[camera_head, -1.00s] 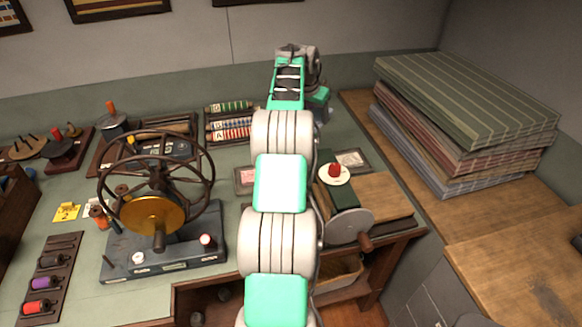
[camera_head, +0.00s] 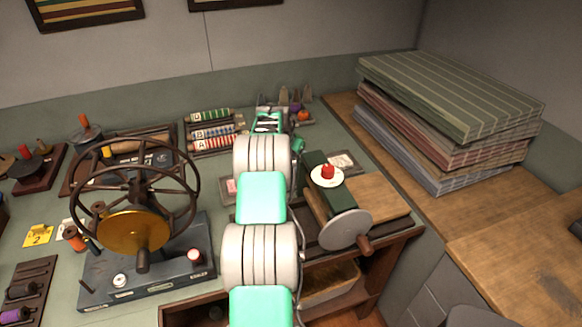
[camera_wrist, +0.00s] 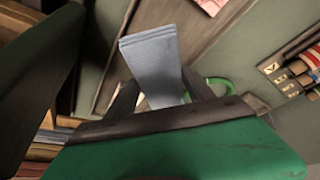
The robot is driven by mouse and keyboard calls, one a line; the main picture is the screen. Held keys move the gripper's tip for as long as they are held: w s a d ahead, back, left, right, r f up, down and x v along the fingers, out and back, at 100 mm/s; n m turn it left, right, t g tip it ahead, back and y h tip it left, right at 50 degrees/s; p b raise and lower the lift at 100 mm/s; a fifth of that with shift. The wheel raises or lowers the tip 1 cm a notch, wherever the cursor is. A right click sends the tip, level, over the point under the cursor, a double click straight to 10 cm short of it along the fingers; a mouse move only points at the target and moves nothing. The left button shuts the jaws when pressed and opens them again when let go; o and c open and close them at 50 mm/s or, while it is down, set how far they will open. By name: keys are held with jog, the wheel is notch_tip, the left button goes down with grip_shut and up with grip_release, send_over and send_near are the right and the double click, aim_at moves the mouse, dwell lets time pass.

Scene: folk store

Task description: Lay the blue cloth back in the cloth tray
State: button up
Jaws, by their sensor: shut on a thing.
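A folded grey-blue cloth (camera_wrist: 152,62) stands up between the fingers of my gripper (camera_wrist: 160,92) in the wrist view. The gripper is shut on its lower part and the upper part sticks out, tilted a little. In the head view my arm reaches over the green bench top, and its end is low between the labelled rack and the crank device. The fingers and the cloth are hidden there. I cannot tell for sure which thing is the cloth tray; a dark wooden edge (camera_wrist: 118,58) shows beside the cloth in the wrist view.
A spoked wheel device (camera_head: 140,205) stands left of my arm. A crank device with a red knob (camera_head: 328,172) stands close on the right. A rack of labelled rolls (camera_head: 212,132) lies behind left. Striped slabs (camera_head: 450,95) are stacked on the right. Bare green bench top shows between the devices.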

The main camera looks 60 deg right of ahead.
notch_tip(320, 180, down, 3)
jog(key=shift+r+p, duration=0.1)
jog(key=shift+p, duration=0.25)
jog(key=shift+f, duration=0.3)
jog(key=shift+f+b, duration=0.5)
jog(key=shift+b, duration=0.2)
jog(key=shift+f, duration=0.1)
jog(key=o, duration=1.5)
jog(key=b+v, duration=0.1)
jog(key=v, duration=1.2)
jog(key=shift+d, duration=0.15)
jog(key=shift+r, duration=0.2)
